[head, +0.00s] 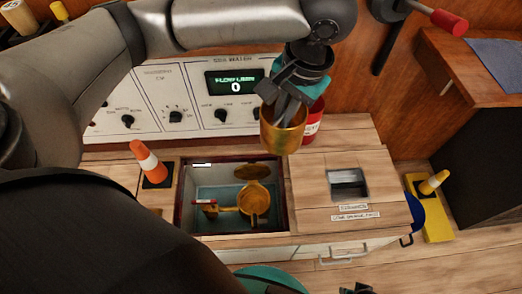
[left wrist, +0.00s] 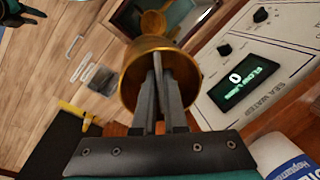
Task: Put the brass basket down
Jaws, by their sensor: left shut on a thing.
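The brass basket (head: 284,135) is a gold cup hanging in the air above the wooden counter, clear of its top. My left gripper (head: 283,106) points down into it and is shut on it. In the left wrist view the basket (left wrist: 135,85) surrounds the fingers (left wrist: 161,75), which come together inside its mouth; the exact grip spot is hard to make out.
An open well (head: 188,215) in the counter holds a brass pot (head: 253,203), a round brass lid (head: 258,172) and a red-handled valve (head: 203,202). Right of it is a square opening (head: 348,184). A red-and-white container (head: 312,125) stands behind the basket.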

